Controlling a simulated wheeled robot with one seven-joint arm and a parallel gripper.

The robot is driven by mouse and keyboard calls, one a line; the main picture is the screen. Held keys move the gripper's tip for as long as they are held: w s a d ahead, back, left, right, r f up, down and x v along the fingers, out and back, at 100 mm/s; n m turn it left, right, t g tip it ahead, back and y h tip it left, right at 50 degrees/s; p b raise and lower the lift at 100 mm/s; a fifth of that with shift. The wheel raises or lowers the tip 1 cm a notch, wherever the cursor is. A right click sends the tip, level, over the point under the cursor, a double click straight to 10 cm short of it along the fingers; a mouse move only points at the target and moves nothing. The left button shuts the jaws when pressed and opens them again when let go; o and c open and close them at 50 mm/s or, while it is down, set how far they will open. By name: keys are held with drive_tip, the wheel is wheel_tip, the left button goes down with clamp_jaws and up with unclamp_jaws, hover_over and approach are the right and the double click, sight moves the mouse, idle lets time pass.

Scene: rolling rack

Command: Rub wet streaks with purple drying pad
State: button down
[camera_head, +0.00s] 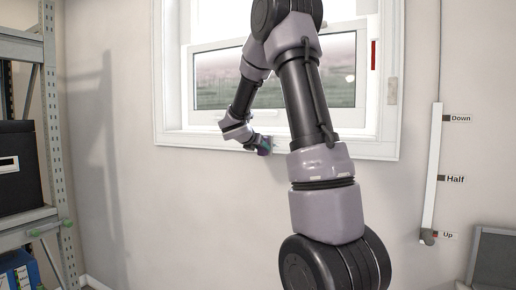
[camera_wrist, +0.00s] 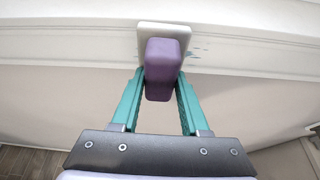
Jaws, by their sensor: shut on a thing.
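My gripper (camera_wrist: 160,98) is shut on the purple drying pad (camera_wrist: 161,62), with one teal finger on each side of its handle block. The pad's pale flat face (camera_wrist: 146,30) is up against the white window sill edge in the wrist view. Teal-blue wet streaks (camera_wrist: 193,53) show on the sill just to the right of the pad. Any streaks behind the pad are hidden. In the head view the gripper and pad (camera_head: 264,146) are small at the lower window frame, partly hidden by my arm.
The window (camera_head: 213,78) is in a white frame (camera_head: 172,138). A metal shelf rack (camera_head: 50,110) with a black box (camera_head: 18,170) stands at left. A white vertical slider (camera_head: 433,170) marked Down, Half and Up is on the wall at right. The wall below the window is bare.

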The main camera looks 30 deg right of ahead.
drive_tip(key=shift+s+d, duration=1.05)
drive_tip(key=shift+s, duration=0.2)
drive_tip(key=shift+s+d, duration=1)
drive_tip(key=shift+s, duration=0.2)
drive_tip(key=w+a, duration=0.6)
drive_tip(key=w, duration=0.2)
drive_tip(key=shift+w+a, duration=0.15)
drive_tip(key=shift+a, duration=0.05)
drive_tip(key=s+a, duration=0.3)
drive_tip(key=a, duration=0.1)
drive_tip(key=shift+s+a, duration=0.35)
drive_tip(key=shift+a, duration=0.05)
drive_tip(key=shift+s+a, duration=0.95)
drive_tip(key=shift+a, duration=0.25)
drive_tip(key=shift+w+d, duration=0.1)
drive_tip(key=shift+d, duration=0.05)
